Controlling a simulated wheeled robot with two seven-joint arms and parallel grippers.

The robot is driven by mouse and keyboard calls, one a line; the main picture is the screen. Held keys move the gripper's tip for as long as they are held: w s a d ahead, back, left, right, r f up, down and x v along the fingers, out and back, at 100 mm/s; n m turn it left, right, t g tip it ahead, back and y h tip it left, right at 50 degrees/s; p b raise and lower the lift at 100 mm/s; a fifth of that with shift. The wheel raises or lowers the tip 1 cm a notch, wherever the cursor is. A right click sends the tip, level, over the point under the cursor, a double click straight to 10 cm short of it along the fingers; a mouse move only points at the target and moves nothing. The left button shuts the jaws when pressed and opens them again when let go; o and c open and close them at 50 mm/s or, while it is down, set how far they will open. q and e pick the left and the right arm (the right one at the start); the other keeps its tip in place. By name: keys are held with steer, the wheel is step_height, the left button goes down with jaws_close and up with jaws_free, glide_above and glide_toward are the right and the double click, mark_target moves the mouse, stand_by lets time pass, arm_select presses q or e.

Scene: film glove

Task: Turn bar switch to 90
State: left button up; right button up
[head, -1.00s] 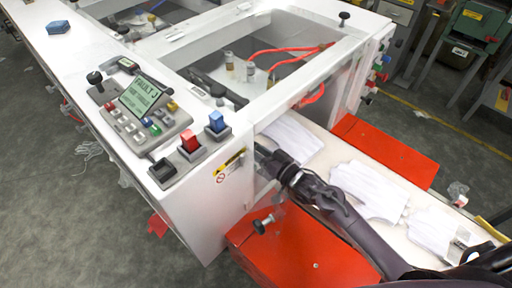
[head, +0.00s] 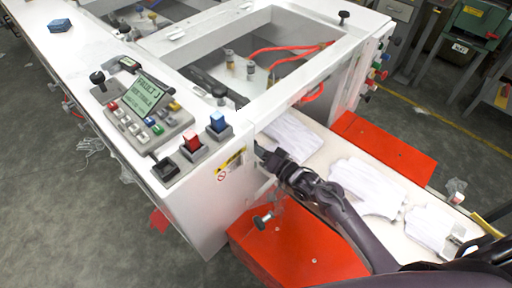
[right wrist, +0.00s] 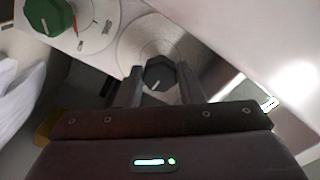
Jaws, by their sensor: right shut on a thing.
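In the right wrist view a dark faceted knob (right wrist: 159,73) with a small pale mark sits on a round pale dial plate. It appears to be the bar switch. My right gripper (right wrist: 160,82) has its two fingers on either side of the knob and is shut on it. In the head view my right gripper (head: 265,156) reaches the side of the white machine (head: 225,205), and the knob is hidden there. The angle the switch stands at cannot be read. My left gripper is not in view.
A green knob (right wrist: 48,15) with a red mark is beside the dial. A control console (head: 143,105) and blue and red switches stand on the machine top. Red panels (head: 295,250) flank a pale belt with white gloves (head: 365,185) below my arm.

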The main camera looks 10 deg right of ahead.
steer(key=o, duration=1)
steer(key=shift+c, duration=0.2)
steer(key=shift+s+d, duration=0.1)
steer(key=b+v, duration=0.2)
steer(key=v, duration=0.5)
steer(key=shift+s+d, duration=0.15)
steer(key=shift+s, duration=0.1)
